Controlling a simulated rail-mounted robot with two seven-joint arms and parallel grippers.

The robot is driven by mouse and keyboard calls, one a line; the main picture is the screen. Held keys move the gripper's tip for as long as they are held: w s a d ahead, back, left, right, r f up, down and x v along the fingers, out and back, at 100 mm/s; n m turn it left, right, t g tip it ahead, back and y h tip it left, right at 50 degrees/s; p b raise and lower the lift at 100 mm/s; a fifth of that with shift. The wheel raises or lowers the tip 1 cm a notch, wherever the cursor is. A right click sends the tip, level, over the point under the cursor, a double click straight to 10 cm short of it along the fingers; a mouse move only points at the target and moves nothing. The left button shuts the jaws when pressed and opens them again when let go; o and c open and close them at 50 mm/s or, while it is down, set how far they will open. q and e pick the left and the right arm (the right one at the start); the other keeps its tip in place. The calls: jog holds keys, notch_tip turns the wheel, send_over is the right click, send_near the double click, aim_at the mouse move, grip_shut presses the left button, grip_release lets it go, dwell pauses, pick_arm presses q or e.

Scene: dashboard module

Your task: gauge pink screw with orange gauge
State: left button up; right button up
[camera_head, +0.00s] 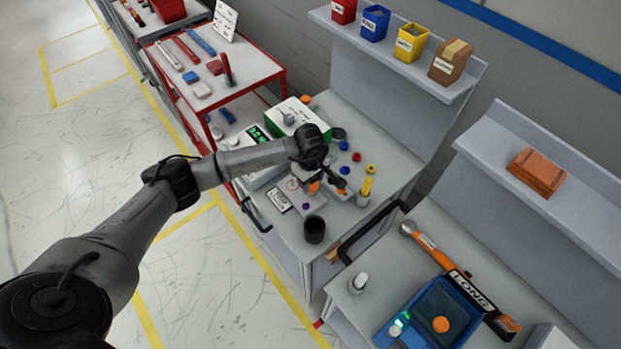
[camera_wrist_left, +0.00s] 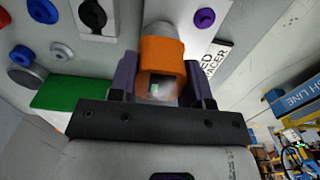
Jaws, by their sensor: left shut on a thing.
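My left gripper (camera_head: 328,184) hangs over the left workbench, its arm reaching in from the left. In the left wrist view my left gripper (camera_wrist_left: 162,88) has its two dark purple fingers closed on the orange gauge (camera_wrist_left: 160,52), a short block with an opening facing the camera. A grey rounded part shows just beyond the gauge; whether they touch I cannot tell. In the head view the orange gauge (camera_head: 314,187) is small and partly hidden by the gripper. I cannot make out a pink screw in either view. My right gripper is out of view.
The bench holds a black cup (camera_head: 314,229), a yellow-handled tool (camera_head: 367,182), a green-and-white box (camera_head: 298,117) and several small coloured caps. A blue tray (camera_head: 420,312) lies on the right bench. A red tool cart (camera_head: 213,85) stands behind. The floor at left is clear.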

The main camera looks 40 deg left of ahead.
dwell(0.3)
pick_arm(q)
jog(key=shift+f+b, duration=0.4)
dwell(0.4)
jog(key=o, duration=1)
jog(key=shift+o, duration=0.7)
notch_tip(320, 180, up, 14)
jog(key=shift+f, duration=0.1)
